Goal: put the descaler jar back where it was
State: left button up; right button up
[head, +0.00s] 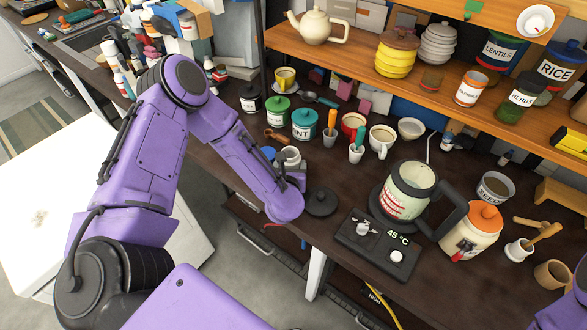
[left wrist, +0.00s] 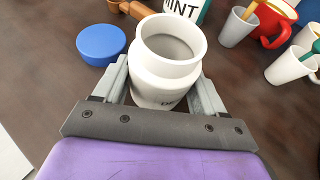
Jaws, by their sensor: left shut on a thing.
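A white, open-topped jar (left wrist: 168,60) stands between the fingers of my left gripper (left wrist: 163,88) in the left wrist view. Its mouth faces up and its inside looks empty. Only a scrap of dark lettering shows low on its side, so I cannot read whether it says descaler. The jar also shows in the head view (head: 290,155), at the counter's front part, with my left gripper (head: 291,172) shut on it. A round blue lid (left wrist: 101,44) lies on the counter just left of the jar. My right gripper is out of view; only a purple arm part shows at lower right.
Behind the jar stand a teal-lidded mint jar (head: 304,124), a green-lidded jar (head: 278,110) and several cups. A flat black lid (head: 320,202) lies to the right, before a heater (head: 380,243) reading 45 °C and a kettle (head: 410,190). A shelf (head: 350,62) overhangs the back.

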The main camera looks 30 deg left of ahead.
pick_arm(q)
jog(key=shift+s+r, duration=0.15)
jog(key=shift+s, duration=0.05)
jog(key=shift+s+a+f+b, duration=0.1)
jog(key=shift+s+f+b, duration=0.1)
jog(key=shift+b, duration=0.1)
jog(key=o, duration=1.3)
jog(key=shift+w, duration=0.2)
jog(key=shift+s+r, duration=0.1)
jog(key=shift+r, duration=0.15)
jog(key=b+v, duration=0.2)
jog(key=v, duration=0.9)
jog(key=shift+s+d, duration=0.15)
jog(key=shift+d, duration=0.15)
jog(key=shift+s+d+r, duration=0.1)
jog(key=shift+s+r, duration=0.05)
jog(key=shift+s, duration=0.05)
